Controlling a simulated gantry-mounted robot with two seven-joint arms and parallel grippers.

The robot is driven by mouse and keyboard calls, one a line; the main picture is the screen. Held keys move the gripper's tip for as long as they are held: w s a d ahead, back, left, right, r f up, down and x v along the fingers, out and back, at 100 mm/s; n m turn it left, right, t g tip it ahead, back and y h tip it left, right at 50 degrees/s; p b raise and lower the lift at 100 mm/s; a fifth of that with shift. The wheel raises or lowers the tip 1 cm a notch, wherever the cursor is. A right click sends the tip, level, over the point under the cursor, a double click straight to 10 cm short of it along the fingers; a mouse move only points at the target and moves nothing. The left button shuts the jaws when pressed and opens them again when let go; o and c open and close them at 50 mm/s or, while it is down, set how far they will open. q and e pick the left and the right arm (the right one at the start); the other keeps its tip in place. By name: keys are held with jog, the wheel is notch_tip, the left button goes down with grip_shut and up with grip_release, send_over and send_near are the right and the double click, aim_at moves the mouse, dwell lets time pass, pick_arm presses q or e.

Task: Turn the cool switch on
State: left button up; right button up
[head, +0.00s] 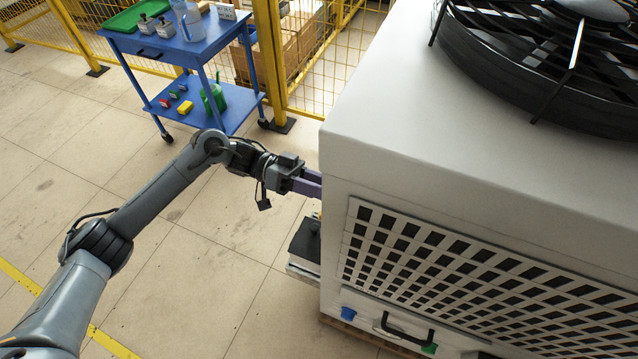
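A large white machine cabinet (420,130) with a vented front fills the right side of the head view. I cannot make out a switch marked as the cool switch; the cabinet's left side is mostly hidden from this angle. My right gripper is out of view.
A black fan (560,60) sits on the cabinet. Low on its front are a black handle (403,333), a blue part (348,313) and a green part (428,348). A blue cart (215,122) and yellow fence (268,60) stand behind. The floor at left is clear.

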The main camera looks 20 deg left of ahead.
pick_arm(q)
grip_shut()
jog(key=shift+m, duration=0.3)
jog(key=shift+s+m+b, duration=0.15)
jog(key=shift+m+b, duration=1.05)
jog(key=shift+m, duration=1.65)
jog(key=shift+s+m+b, duration=0.1)
jog(key=shift+m+b, duration=1.1)
jog(key=shift+m, duration=1.65)
grip_release()
